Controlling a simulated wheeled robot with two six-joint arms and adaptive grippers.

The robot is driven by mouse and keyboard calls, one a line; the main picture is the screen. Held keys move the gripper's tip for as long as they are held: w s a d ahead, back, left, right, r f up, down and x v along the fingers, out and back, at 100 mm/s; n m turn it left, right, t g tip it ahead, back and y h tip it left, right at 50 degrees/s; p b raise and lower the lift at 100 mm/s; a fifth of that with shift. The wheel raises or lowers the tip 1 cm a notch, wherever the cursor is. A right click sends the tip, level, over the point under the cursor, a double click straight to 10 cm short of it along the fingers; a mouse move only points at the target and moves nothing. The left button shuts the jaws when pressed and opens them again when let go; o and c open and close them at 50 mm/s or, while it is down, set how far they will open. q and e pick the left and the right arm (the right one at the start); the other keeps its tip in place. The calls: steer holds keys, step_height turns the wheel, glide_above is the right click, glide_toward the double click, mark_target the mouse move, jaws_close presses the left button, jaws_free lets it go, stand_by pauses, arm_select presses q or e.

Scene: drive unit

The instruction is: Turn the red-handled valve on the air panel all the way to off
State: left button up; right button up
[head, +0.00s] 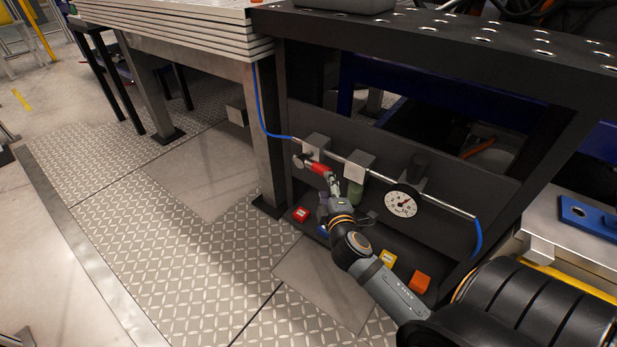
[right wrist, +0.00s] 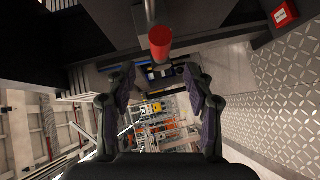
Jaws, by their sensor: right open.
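The air panel (head: 365,218) is a dark plate under the bench, with a silver pipe along it. The valve (head: 315,143) sits at the pipe's left end. Its red handle (head: 318,167) slants down to the right, roughly along the pipe. In the right wrist view, the red handle (right wrist: 160,42) shows end-on with a grey stem above it. My right gripper (head: 333,188) is close to the handle's free end. Its jaws (right wrist: 158,85) are open and empty; the handle appears above the line between the fingertips, apart from both. My left gripper is not in view.
Red (head: 301,214), yellow (head: 388,258) and orange (head: 420,282) blocks sit along the lower ledge. A bench leg (head: 256,140) stands left.

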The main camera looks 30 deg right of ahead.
mark_target(321, 173)
steer(key=b+x, duration=0.2)
steer(key=x, duration=0.8)
steer(key=shift+w+f, duration=0.1)
steer(key=shift+w, duration=0.15)
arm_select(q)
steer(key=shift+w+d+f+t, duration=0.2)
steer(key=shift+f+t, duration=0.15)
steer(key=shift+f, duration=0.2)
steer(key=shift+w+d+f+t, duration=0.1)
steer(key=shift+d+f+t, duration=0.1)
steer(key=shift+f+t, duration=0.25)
arm_select(e)
jaws_close()
